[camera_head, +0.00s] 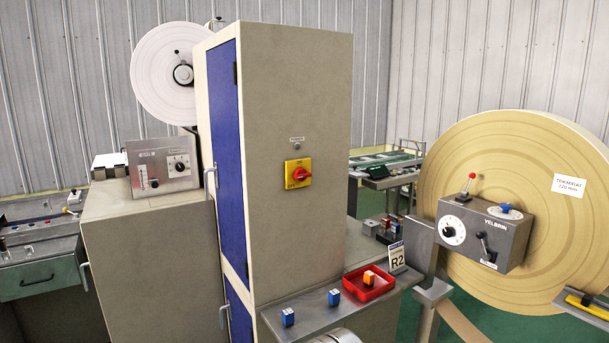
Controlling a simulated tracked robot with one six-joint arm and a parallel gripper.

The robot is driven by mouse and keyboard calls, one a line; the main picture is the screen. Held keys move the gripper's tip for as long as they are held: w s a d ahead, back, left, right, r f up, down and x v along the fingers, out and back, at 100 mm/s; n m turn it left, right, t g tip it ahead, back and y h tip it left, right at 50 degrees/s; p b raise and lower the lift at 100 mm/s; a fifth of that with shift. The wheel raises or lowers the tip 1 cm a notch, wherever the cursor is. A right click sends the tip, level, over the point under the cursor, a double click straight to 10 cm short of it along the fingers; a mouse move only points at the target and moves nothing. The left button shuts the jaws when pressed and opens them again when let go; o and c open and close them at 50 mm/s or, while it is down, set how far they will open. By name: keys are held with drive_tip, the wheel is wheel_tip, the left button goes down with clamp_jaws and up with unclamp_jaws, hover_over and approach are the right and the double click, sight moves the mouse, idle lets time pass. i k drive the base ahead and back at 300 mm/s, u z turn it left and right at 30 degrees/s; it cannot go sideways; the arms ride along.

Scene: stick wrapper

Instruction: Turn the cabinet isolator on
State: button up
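The cabinet isolator (298,173) is a red rotary handle on a yellow square plate. It sits on the beige side face of the tall cabinet (300,90), about halfway up the visible face. The handle looks roughly level, slightly tilted; the lettering on the plate is too small to read surely. A small round fitting (297,141) with a label is just above it. Nothing covers the isolator. My gripper is not in this view.
A metal shelf (310,316) below the isolator bears blue blocks, a red tray (370,286) with an orange block, and an R2 sign (397,258). A grey VELBRIN control box (480,233) and a large tan roll (540,150) stand at right. The cabinet's blue door (228,150) faces left.

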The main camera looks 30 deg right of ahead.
sight(299, 174)
drive_tip(key=z, duration=0.05)
drive_tip(key=i, duration=1)
drive_tip(key=u, duration=0.1)
